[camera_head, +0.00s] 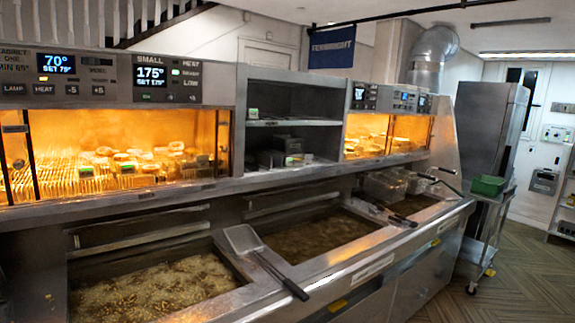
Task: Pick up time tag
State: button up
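No part of my gripper shows in this view. Several small green-and-white blocks that could be time tags are in sight, but they are too small to read. One block (253,113) sits on the upper grey shelf between the two heated cabinets. Another block (291,161) is on the lower part of that shelf, by some dark containers. More stand at the front of the lit left cabinet, among the food: one block (86,172) at left, one block (127,168) in the middle and one block (202,160) at right.
Below the cabinets, a left fryer vat (150,290) holds bubbling food, and a second vat (320,233) holds dark oil. A scoop (243,239) lies across the divider, its handle sticking out frontward. A trolley with a green tray (488,185) stands at right. Wooden floor (525,270) is clear there.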

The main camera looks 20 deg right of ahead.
aim_at(289, 162)
jog(key=i+l+u, duration=0.1)
jog(key=i+l, duration=0.65)
jog(key=i+l+u, duration=0.15)
jog(key=i+l, duration=0.25)
jog(key=i+l+u, duration=0.1)
jog(key=i+l, duration=0.25)
jog(key=l, duration=0.2)
jog(key=i+l, duration=0.35)
jog(key=l, duration=0.15)
jog(key=i+l+u, duration=0.15)
jog(key=i+l, duration=0.2)
jog(key=l, duration=0.15)
jog(key=i+l+u, duration=0.1)
jog(key=i+l, duration=0.2)
jog(key=l, duration=0.2)
jog(key=i+l, duration=0.3)
jog(key=l, duration=0.3)
jog(key=j+u, duration=0.05)
